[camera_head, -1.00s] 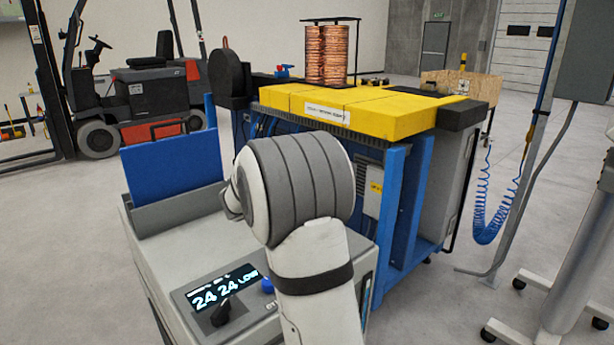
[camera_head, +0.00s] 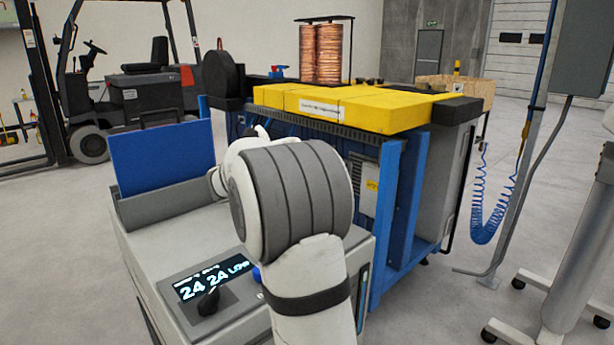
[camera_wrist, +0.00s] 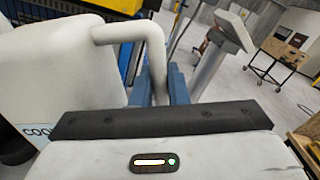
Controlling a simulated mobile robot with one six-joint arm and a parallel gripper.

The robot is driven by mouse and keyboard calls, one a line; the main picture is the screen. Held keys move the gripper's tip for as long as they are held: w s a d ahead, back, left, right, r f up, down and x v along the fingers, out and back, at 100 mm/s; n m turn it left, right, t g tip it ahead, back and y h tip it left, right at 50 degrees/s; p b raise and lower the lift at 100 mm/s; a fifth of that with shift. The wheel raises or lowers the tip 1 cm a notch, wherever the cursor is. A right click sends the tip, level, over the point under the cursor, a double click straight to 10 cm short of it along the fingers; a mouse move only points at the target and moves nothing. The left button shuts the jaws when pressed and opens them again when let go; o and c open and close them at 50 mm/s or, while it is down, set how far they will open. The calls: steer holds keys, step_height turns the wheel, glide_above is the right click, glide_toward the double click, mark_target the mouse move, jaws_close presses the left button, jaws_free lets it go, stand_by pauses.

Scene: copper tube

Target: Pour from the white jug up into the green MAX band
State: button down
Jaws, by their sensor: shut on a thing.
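The white jug (camera_wrist: 60,75) fills the left of the wrist view, with part of a label reading "COO" at its lower edge. My gripper (camera_wrist: 161,90) has its blue fingers on either side of the jug's white handle (camera_wrist: 128,32) and is shut on it. The jug's spout and contents are out of view. In the head view my arm hides the gripper, and I cannot make out the jug. The white-grey unit below my arm has a display (camera_head: 213,281) reading "24 24 LOW". No green MAX band shows in either view.
A blue panel (camera_head: 163,160) stands upright at the unit's left. Behind is a blue-framed machine with yellow covers (camera_head: 360,108) and copper coils (camera_head: 320,53). A forklift (camera_head: 130,90) is at the back left. A post and blue coiled hose (camera_head: 478,215) stand right. Floor between is clear.

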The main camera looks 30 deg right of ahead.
steer(key=m+b, duration=0.1)
steer(key=b, duration=0.1)
steer(key=w+m+b, duration=0.1)
steer(key=m+b, duration=0.1)
steer(key=shift+a+f+b, duration=0.1)
steer(key=shift+f+b, duration=0.1)
steer(key=shift+b, duration=0.15)
steer(key=shift+w+a+f+m+b, duration=0.1)
steer(key=shift+w+f+m+b, duration=0.55)
steer(key=shift+f, duration=0.2)
steer(key=shift+w+f+m, duration=0.15)
steer(key=shift+w+m, duration=0.05)
steer(key=shift+m, duration=0.05)
